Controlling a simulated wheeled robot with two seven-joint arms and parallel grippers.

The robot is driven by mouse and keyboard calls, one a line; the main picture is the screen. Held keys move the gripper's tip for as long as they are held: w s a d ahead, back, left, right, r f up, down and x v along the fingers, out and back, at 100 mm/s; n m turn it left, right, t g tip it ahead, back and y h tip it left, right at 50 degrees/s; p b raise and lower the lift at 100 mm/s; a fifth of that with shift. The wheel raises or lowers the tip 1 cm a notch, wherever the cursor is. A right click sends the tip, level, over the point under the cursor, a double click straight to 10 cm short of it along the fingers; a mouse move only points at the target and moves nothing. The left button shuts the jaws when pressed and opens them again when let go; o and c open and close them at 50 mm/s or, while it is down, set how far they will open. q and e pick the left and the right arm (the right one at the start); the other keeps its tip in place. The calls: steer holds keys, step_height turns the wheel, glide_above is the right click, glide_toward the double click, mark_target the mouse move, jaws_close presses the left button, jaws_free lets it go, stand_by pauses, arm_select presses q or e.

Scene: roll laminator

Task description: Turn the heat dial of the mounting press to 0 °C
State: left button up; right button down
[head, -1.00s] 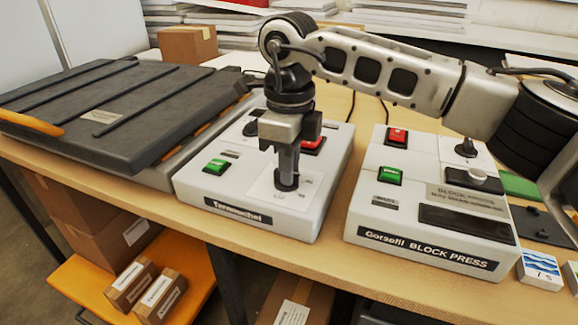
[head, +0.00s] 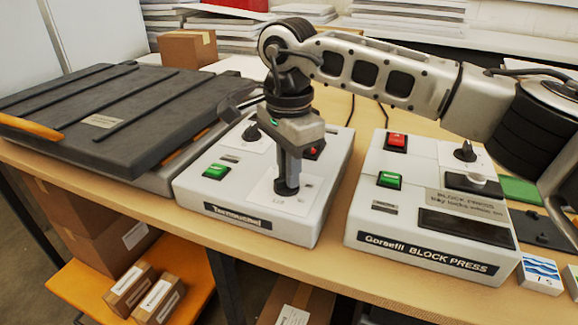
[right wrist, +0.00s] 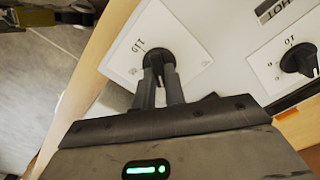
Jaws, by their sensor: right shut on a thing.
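The white control unit (head: 225,205), with a dark nameplate on its front, stands beside the large dark flat press (head: 90,105). A black dial (head: 286,188) sits on a white plate at the unit's front; it also shows in the right wrist view (right wrist: 158,58). My right gripper (head: 287,180) points straight down and is shut on this dial, its fingers (right wrist: 158,75) on either side of the knob. The fingers hide part of the dial, so its exact setting is unclear. A second black dial (head: 252,132) is at the unit's back. My left gripper is not in view.
A similar white unit labelled BLOCK PRESS (head: 400,225) stands to the right, with its own black dial (head: 465,152). A green button (head: 216,171) is close left of my gripper. Small blue-and-white box (head: 541,272) lies at the right table edge.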

steer(key=n, duration=0.6)
steer(key=shift+w+a+r+n, duration=0.1)
steer(key=shift+w+a+n, duration=0.05)
steer(key=shift+n, duration=0.15)
stand_by(0.5)
steer(key=c, duration=1.5)
jaws_free()
steer(key=shift+o, duration=0.2)
arm_select(q)
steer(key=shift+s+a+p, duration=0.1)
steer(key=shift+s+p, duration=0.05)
steer(key=shift+p, duration=0.45)
arm_select(e)
step_height(320, 180, up, 16)
